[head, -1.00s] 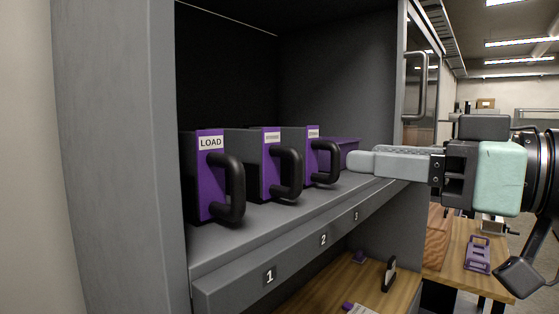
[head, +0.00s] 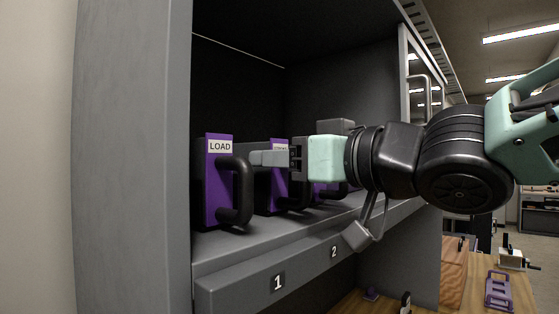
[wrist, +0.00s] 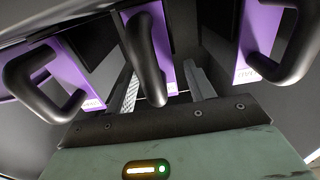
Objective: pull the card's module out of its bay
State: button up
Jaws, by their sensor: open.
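Three purple-fronted modules with black loop handles stand in a row on the grey bay shelf. The left one (head: 218,185) is labelled LOAD. The middle one (head: 278,190) has a label too small to read, and my gripper partly covers it. The third (head: 325,193) is mostly hidden behind my gripper. My gripper (head: 258,158) is open at the height of the middle handle's top. In the wrist view, its fingers (wrist: 163,88) lie on either side of the middle handle (wrist: 145,60); I cannot tell whether they touch it. No card is identifiable.
The shelf's front edge (head: 240,289) carries numbers 1 and 2. The cabinet's thick left wall (head: 130,160) stands beside the LOAD module. Below right is a wooden bench with a purple frame (head: 498,290). The space in front of the LOAD module is clear.

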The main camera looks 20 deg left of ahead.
jog(key=shift+w+a, duration=0.2)
jog(key=shift+a, duration=0.25)
jog(key=c, duration=1.1)
jog(key=shift+o, duration=0.9)
